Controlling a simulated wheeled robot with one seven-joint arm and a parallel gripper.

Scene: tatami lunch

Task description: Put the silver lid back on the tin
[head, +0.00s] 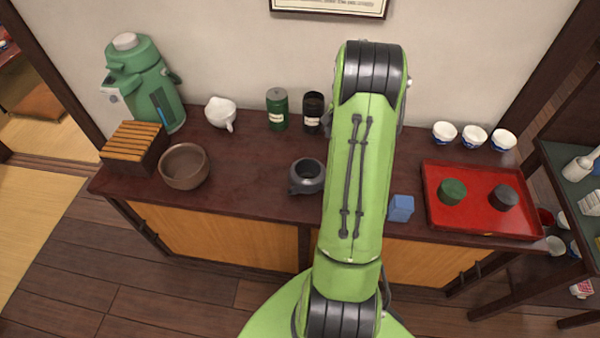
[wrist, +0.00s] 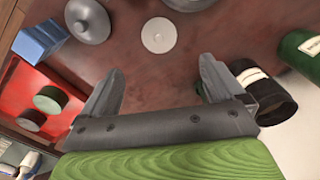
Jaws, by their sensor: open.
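A flat silver lid (wrist: 158,35) with a small centre mark lies on the dark red-brown counter in the wrist view, beyond and between my fingertips. My arm hides it in the head view. A black tin (head: 313,112) with a pale label stands near the wall, left of my arm; it also shows in the wrist view (wrist: 276,103), beside my right finger. Its top looks dark. A green tin (head: 277,110) with a grey-green top stands left of it, and in the wrist view (wrist: 301,50) at the right edge. My gripper (wrist: 160,70) is open and empty.
A dark teapot (head: 306,176), a blue box (head: 401,208) and a red tray (head: 480,226) are on the counter. A grey knobbed lid (wrist: 88,18) lies near the silver lid. White cups (head: 474,136) stand at the back right. A brown bowl (head: 184,167) is at left.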

